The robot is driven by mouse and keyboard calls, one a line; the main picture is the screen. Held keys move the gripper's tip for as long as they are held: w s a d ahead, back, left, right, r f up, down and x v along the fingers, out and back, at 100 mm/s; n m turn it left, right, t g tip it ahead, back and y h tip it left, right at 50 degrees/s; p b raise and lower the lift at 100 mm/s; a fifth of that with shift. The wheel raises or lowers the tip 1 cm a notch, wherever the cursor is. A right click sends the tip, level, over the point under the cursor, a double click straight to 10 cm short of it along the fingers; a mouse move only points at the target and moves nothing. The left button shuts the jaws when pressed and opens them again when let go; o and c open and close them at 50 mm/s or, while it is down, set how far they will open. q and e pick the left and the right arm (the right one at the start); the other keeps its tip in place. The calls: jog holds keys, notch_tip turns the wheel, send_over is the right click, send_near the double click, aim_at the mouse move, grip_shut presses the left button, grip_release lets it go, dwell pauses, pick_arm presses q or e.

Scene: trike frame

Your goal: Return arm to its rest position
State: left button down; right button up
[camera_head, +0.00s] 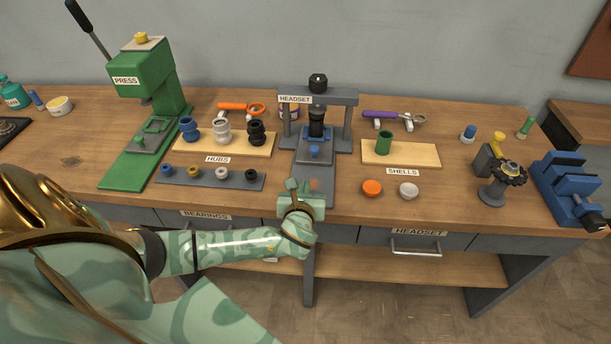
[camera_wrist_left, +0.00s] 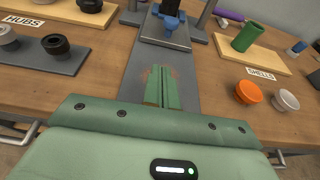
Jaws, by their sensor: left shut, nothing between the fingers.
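My left arm (camera_head: 215,250) comes in from the left in the head view and reaches to the bench's front edge. Its gripper (camera_head: 298,186) is over the front end of the grey base of the headset press (camera_head: 317,145). In the left wrist view the two green fingers (camera_wrist_left: 162,85) are together with nothing between them, pointing along the grey base. I cannot tell the exact gap between the fingertips and the base. My right gripper is in neither view.
Left of the gripper are a grey strip (camera_head: 180,180) of small bearings, the hubs board (camera_head: 262,149) and a green press (camera_head: 140,185). Right of it are an orange cap (camera_head: 372,187), a white cap (camera_head: 408,190) and the shells board (camera_head: 420,158). A blue vise (camera_head: 570,180) stands far right.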

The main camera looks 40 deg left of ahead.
pick_arm(q)
jog(key=shift+v, duration=1.3)
jog(key=s+d+n+g+h, duration=0.25)
jog(key=s+d+n, duration=0.25)
jog(key=s+n, duration=0.45)
jog(key=s+a+r+n+g, duration=0.2)
jog(key=s+r+n+g, duration=0.25)
jog(key=s+n, duration=0.75)
jog(key=s+d+f+n+g+h, duration=0.1)
jog(key=d+f+h, duration=0.1)
jog(key=f, duration=1.1)
jog(key=s+d+f+n+g+h, duration=0.1)
jog(key=d+f+h, duration=0.15)
jog(key=f, duration=0.95)
jog(key=s+f+n+g, duration=0.2)
jog(key=s+f, duration=1.4)
jog(key=s, duration=0.4)
jog(key=shift+s+f+n+g+h+b, duration=0.3)
jog(key=shift+s+f+n+b, duration=0.05)
jog(key=shift+f+b, duration=0.05)
